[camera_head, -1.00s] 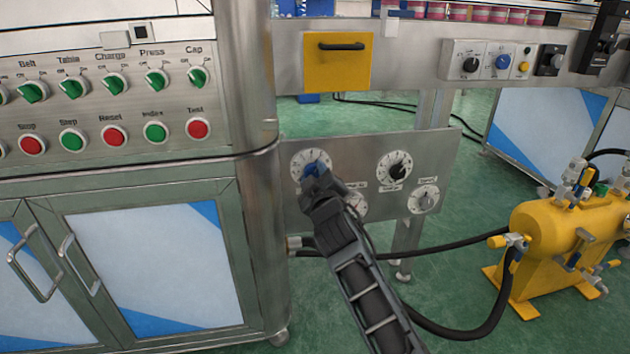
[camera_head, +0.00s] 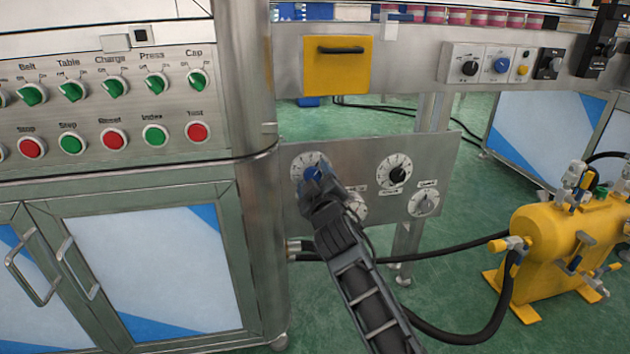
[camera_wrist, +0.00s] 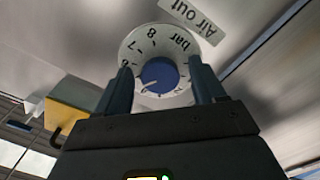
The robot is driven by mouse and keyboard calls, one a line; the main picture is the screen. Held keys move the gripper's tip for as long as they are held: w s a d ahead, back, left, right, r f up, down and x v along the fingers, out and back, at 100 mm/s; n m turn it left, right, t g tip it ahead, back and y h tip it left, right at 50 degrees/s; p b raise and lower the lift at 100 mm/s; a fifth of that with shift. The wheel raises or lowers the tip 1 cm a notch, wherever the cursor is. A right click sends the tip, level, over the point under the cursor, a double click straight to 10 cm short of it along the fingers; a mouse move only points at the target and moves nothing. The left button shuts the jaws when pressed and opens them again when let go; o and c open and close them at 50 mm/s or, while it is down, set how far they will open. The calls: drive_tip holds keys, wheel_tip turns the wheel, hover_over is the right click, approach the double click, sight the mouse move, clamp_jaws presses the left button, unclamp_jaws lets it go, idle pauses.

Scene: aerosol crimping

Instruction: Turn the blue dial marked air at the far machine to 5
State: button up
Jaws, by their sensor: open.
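The blue dial (camera_head: 312,173) sits at the upper left of a steel panel under the far machine. The wrist view shows the blue knob (camera_wrist: 160,76) on a white scale with "bar", 7 and 8 legible, beside a label (camera_wrist: 194,17) reading "Air out". A white pointer mark on the knob points to the lower left in that view. The number it meets is too small to read, and the fingers hide part of the scale. My gripper (camera_head: 318,184) is open, with one finger (camera_wrist: 118,92) and the other (camera_wrist: 205,80) on either side of the knob.
The panel (camera_head: 265,215) also carries a black dial (camera_head: 396,174) and a grey dial (camera_head: 424,203); another is partly behind my gripper. A yellow tank (camera_head: 570,245) with black hoses stands at the right. A steel cabinet (camera_head: 150,265) with buttons is close on the left.

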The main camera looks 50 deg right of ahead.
drive_tip(key=v, duration=0.7)
drive_tip(key=shift+s+a+p, duration=0.25)
drive_tip(key=shift+s+p, duration=0.1)
drive_tip(key=shift+p, duration=0.05)
idle(0.3)
drive_tip(key=s+a+f+n+y, duration=0.1)
drive_tip(key=s+a+f+y, duration=0.25)
drive_tip(key=s+a, duration=0.35)
drive_tip(key=s+a+f+n+y, duration=0.15)
drive_tip(key=s+a+f, duration=0.3)
drive_tip(key=s, duration=0.45)
drive_tip(key=s+a+r+m+y, duration=0.25)
drive_tip(key=s+a, duration=0.25)
drive_tip(key=s, duration=0.7)
drive_tip(key=s+a+r+m+y, duration=0.25)
drive_tip(key=s+a, duration=0.25)
drive_tip(key=s, duration=0.7)
wheel_tip(320, 180, up, 31)
drive_tip(key=p, duration=2.9)
drive_tip(key=shift+f+n+p, duration=0.25)
drive_tip(key=shift+n+p, duration=0.05)
drive_tip(key=shift+n, duration=0.05)
